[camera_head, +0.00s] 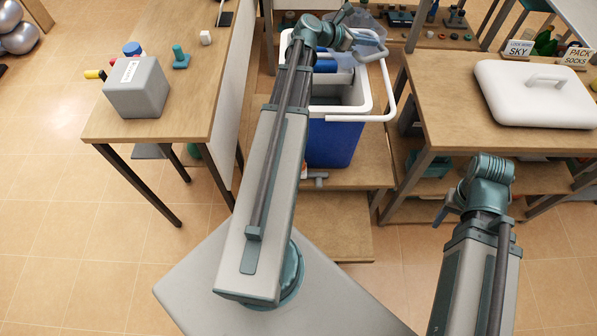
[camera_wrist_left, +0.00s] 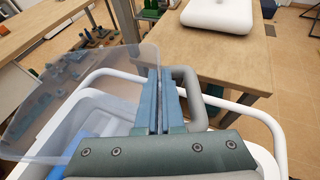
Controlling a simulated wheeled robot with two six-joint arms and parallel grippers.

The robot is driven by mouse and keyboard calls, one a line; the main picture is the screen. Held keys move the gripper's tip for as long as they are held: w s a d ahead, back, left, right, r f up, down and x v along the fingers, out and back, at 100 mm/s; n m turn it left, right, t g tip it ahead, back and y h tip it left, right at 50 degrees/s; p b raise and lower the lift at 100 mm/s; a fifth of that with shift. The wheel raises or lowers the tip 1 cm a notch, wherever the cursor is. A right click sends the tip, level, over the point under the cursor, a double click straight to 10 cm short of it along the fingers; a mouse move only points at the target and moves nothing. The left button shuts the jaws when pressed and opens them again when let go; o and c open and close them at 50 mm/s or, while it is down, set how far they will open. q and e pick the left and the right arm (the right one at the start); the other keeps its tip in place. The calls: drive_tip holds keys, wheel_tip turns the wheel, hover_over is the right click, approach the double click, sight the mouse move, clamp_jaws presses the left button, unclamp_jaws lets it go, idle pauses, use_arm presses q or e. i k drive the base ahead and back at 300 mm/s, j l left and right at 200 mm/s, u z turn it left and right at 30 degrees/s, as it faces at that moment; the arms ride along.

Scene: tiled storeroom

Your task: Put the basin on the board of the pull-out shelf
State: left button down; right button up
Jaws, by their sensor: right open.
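The basin (camera_wrist_left: 85,105) is a see-through, pale bowl. In the left wrist view it spreads to the left of my left gripper (camera_wrist_left: 160,75), whose two fingers are close together on its rim. In the head view the basin (camera_head: 371,22) shows partly behind my left gripper (camera_head: 346,22), above the far end of a blue and white cooler box. My right gripper (camera_head: 447,212) is open and empty, low in front of the right table; its fingers are mostly hidden. A wooden shelf board (camera_head: 325,225) lies low in front of the cooler; I cannot tell whether it is the pull-out one.
The blue cooler box (camera_head: 335,145) with a raised white handle (camera_head: 388,90) stands open on a wooden board, with blue items inside. A grey box (camera_head: 137,88) stands on the left table.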

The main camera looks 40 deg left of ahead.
sight(308, 229)
drive_tip(key=l+u, duration=0.1)
drive_tip(key=u, duration=0.35)
drive_tip(key=k+l, duration=1.15)
drive_tip(key=k, duration=0.1)
